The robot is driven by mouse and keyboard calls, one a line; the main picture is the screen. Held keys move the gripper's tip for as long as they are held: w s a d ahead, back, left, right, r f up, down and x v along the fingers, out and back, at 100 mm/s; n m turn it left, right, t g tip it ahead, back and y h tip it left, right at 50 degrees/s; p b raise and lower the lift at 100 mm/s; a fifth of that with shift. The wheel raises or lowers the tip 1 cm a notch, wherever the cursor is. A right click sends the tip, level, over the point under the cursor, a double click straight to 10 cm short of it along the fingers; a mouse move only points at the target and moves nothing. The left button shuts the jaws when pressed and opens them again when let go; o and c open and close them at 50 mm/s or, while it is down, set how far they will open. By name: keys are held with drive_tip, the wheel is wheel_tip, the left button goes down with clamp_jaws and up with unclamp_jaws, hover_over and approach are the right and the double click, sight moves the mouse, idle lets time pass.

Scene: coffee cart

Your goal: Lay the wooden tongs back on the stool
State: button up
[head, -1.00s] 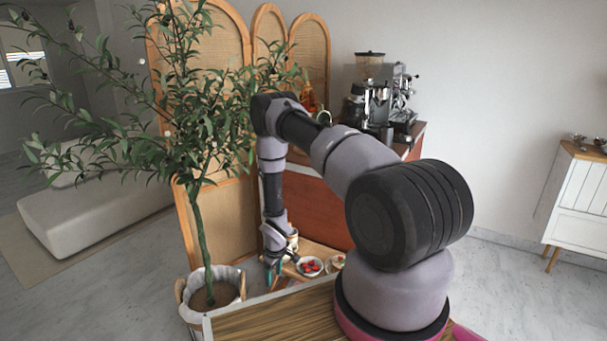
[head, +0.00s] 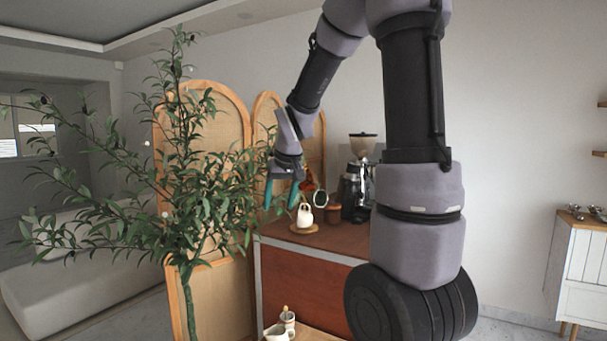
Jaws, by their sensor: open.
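My gripper (head: 280,196) is open, its teal fingers pointing down with a gap between them. It hangs in the air at the left end of the coffee cart, in front of the folding screen, and no object shows between the fingers. Only part of the wooden stool (head: 312,335) shows, at the bottom edge, well below my gripper. I cannot make out the wooden tongs. A white cup (head: 288,319) on the stool has a small brownish thing at its top, too small to tell. A white mug (head: 275,333) is beside it.
The red-brown cart (head: 305,283) carries a white jug (head: 304,215) on a round wooden board and a coffee grinder (head: 361,170). A leafy potted tree (head: 190,200) stands close on the left, its branches near my gripper. My arm covers the cart's right side.

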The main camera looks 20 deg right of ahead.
drive_tip(key=s+a+r+m+t, duration=0.1)
drive_tip(key=s+r, duration=0.4)
drive_tip(key=s, duration=0.5)
drive_tip(key=s+a+r+m+t+y, duration=0.1)
drive_tip(key=s+r, duration=0.4)
drive_tip(key=s, duration=0.6)
drive_tip(key=shift+s+r+m+y, duration=0.2)
drive_tip(key=shift+r+m+y, duration=0.15)
drive_tip(key=shift+m, duration=0.25)
